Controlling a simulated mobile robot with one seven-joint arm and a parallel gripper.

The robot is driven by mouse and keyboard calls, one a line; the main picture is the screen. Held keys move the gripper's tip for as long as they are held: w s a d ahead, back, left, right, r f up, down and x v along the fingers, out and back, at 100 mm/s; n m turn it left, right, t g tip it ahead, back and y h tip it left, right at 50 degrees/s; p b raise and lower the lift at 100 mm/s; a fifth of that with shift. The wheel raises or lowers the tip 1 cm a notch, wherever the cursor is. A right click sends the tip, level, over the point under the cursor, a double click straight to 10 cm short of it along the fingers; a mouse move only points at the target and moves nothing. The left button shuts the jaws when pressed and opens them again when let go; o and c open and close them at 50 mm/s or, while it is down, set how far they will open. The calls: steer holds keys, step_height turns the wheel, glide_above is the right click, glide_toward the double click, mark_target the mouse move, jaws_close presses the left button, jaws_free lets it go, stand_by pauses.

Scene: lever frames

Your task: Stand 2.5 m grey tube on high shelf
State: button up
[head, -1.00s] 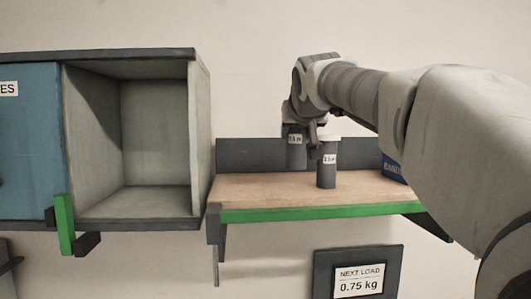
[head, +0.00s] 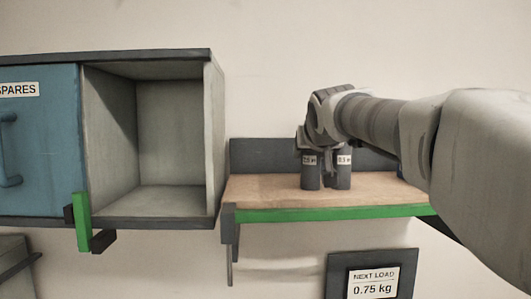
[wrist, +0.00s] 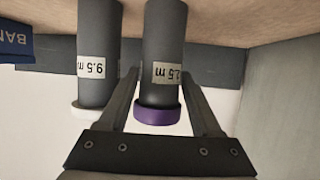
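The grey 2.5 m tube (head: 311,172) is upright over the wooden high shelf (head: 265,188), its base level with its neighbour's; exact contact is hard to see. In the wrist view, which looks upside down, the tube (wrist: 163,38) has a purple cap and a 2.5 m label. My gripper (wrist: 161,85) has a finger on each side of it, close against its sides below the cap, and appears shut on it. In the head view my gripper (head: 326,150) reaches down from above, partly hiding the tube tops.
A grey 9.5 m tube (wrist: 97,45) with a white cap stands close beside it, also seen in the head view (head: 344,172). A blue box (wrist: 14,42) is beyond that. An open cubby (head: 170,145) and blue SPARES door (head: 40,145) are left. Shelf left of the tubes is clear.

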steer(key=shift+r, duration=0.2)
steer(key=d+b+v, duration=0.1)
steer(key=b+v, duration=0.1)
steer(key=v, duration=1)
steer(key=s+f+g, duration=0.2)
steer(key=s+f, duration=0.5)
steer(key=f, duration=0.5)
steer(key=s+f+g, duration=0.3)
steer(key=s+f, duration=0.4)
steer(key=f, duration=0.5)
steer(key=s+f+g+y, duration=0.1)
steer(key=s+f+g, duration=0.1)
steer(key=s+f, duration=0.6)
step_height(320, 180, down, 4)
steer(key=shift+f+n+g, duration=0.15)
steer(key=shift+n+g, duration=0.25)
steer(key=shift+a, duration=0.1)
step_height(320, 180, down, 4)
steer(key=b, duration=0.4)
steer(key=shift+f+b, duration=0.2)
steer(key=shift+b, duration=0.2)
steer(key=shift+w, duration=0.1)
